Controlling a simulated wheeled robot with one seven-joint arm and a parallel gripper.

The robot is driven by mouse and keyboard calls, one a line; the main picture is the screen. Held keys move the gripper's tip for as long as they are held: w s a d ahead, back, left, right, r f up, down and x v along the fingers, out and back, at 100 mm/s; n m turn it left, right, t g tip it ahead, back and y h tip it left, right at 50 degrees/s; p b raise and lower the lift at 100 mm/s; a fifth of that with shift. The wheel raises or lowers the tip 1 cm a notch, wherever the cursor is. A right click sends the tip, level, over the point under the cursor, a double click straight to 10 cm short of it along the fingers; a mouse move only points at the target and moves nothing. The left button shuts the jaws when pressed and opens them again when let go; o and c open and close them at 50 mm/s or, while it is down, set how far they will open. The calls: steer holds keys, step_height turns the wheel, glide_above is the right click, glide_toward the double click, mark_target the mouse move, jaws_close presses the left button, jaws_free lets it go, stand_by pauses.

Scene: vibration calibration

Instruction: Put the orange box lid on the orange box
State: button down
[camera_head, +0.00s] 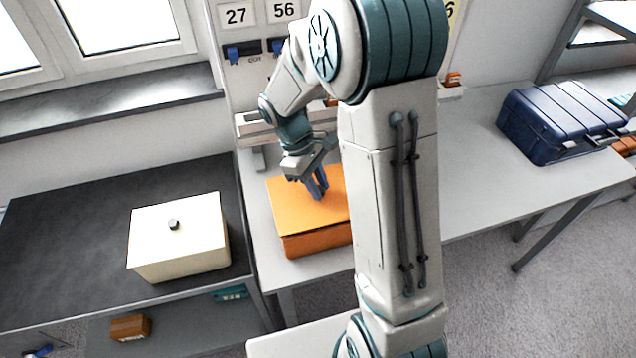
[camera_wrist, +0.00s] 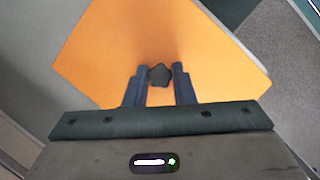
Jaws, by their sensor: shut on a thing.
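The orange box (camera_head: 318,241) stands on the light grey table, left of my arm's upright link. The orange box lid (camera_head: 297,207) lies over the top of the box, and its right part is hidden behind my arm. In the wrist view the lid (camera_wrist: 110,60) fills the middle as a flat orange sheet with a dark knob (camera_wrist: 159,75) at its centre. My gripper (camera_head: 318,190) points down at the lid. In the wrist view my gripper (camera_wrist: 160,80) has its two fingers on either side of the knob and is shut on it. Whether the lid is fully seated cannot be told.
A cream box (camera_head: 180,255) with a dark knob stands on the black table (camera_head: 60,230) at left. A dark blue case (camera_head: 560,120) lies on the grey table (camera_head: 470,180) at right. A panel with numbers stands behind the orange box. The table between box and case is clear.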

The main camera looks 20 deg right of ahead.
steer(key=shift+f, duration=0.2)
steer(key=shift+f+b, duration=0.4)
steer(key=shift+f, duration=0.15)
steer(key=c, duration=1.2)
jaws_free()
